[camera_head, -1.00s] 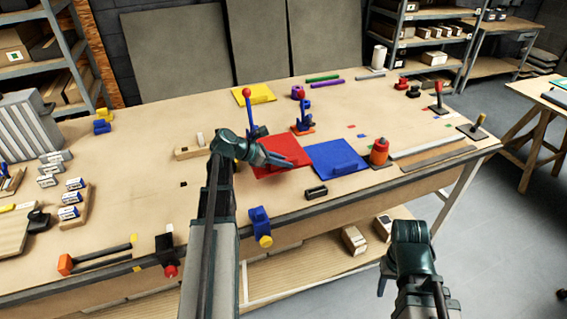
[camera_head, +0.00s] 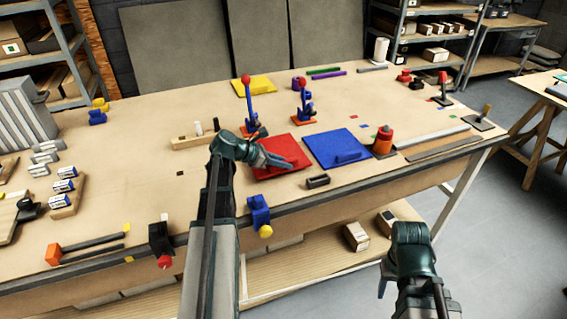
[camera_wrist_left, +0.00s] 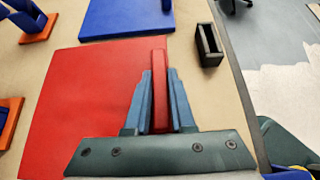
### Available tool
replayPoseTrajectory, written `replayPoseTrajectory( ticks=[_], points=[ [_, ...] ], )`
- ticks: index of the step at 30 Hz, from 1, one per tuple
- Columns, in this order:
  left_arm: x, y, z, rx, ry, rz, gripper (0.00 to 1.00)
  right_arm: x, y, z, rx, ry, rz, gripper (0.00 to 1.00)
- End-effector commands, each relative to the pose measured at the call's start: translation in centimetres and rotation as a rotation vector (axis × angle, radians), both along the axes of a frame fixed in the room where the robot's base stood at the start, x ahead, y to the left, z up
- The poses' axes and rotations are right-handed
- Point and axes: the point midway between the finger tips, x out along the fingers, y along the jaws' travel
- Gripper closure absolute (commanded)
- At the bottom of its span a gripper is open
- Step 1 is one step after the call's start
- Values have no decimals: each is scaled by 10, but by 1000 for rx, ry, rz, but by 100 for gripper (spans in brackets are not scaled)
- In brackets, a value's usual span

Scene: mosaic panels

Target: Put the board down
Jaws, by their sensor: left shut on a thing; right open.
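The board is a flat red panel (camera_head: 275,168) with a raised red bar on top, at the middle of the workbench (camera_head: 150,130). My left gripper (camera_head: 290,164) is shut on that bar. The left wrist view shows both blue-grey fingers (camera_wrist_left: 160,103) around the bar, with the red panel (camera_wrist_left: 85,85) spreading to the left. The panel looks level and close to the bench top; I cannot tell whether it touches. My right gripper (camera_head: 384,278) is open and empty, away from the board, in front of the bench.
A blue panel (camera_head: 335,141) lies beside the red one. A small dark block (camera_head: 317,181) and a blue clamp (camera_head: 259,212) are near the front edge. Red-topped blue toggle tools (camera_head: 303,108) stand behind. A yellow panel (camera_head: 255,86) lies farther back. Left-centre bench is mostly clear.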

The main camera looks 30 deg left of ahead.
Motion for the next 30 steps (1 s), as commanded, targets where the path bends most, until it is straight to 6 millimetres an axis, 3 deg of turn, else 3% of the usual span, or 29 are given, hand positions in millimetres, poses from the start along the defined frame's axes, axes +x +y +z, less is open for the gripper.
replayPoseTrajectory(
  ticks=[3,30],
  points=[
    [0,0,-8,0,-1,-1,100,0,0,-8,0,0,0,50],
    [0,0,-16,-1,-1,0,100,0,0,-17,0,0,0,50]
  ],
)
